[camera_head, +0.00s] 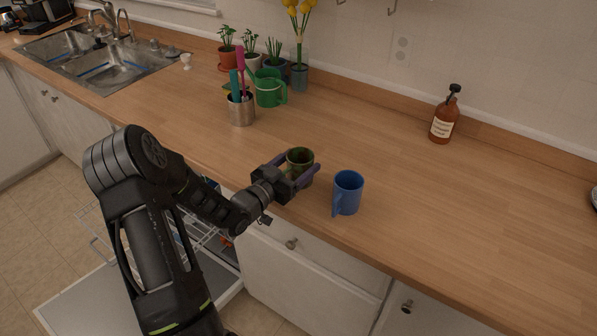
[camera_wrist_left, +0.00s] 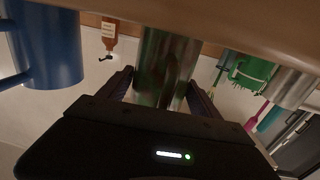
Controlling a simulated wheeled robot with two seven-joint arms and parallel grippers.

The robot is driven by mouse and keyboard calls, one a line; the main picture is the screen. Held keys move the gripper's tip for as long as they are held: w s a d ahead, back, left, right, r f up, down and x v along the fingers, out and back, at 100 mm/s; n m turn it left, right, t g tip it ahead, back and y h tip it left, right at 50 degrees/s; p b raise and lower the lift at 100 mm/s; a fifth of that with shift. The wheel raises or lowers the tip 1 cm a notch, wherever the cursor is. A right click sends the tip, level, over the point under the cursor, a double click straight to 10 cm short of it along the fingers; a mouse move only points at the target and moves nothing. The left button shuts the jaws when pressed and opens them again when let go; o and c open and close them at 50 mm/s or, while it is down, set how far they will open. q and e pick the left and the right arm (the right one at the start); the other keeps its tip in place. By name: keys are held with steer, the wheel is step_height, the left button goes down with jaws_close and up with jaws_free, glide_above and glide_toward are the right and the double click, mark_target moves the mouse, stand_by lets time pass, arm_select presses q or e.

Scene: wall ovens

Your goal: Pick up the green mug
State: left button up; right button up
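The green mug (camera_head: 300,155) stands upright near the counter's front edge, to the left of a blue mug (camera_head: 347,192). My left gripper (camera_head: 299,167) reaches it from the front left, with one finger on each side of the mug. The fingers are spread wide, and I see no clear grip on its wall. In the left wrist view, which is upside down, the green mug (camera_wrist_left: 165,62) fills the space between the fingers (camera_wrist_left: 162,88), its handle toward the gripper. Part of the mug is hidden by the near finger in the head view. My right gripper is out of view.
The blue mug stands close to the gripper's right. A metal utensil cup (camera_head: 241,111), a green watering can (camera_head: 270,90) and potted plants are behind to the left. A brown soap bottle (camera_head: 444,118) stands back right.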

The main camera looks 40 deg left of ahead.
arm_select(q)
steer(key=c, duration=1.3)
steer(key=shift+r, duration=0.15)
step_height(320, 180, up, 10)
steer(key=b, duration=0.1)
steer(key=shift+b, duration=0.3)
stand_by(0.5)
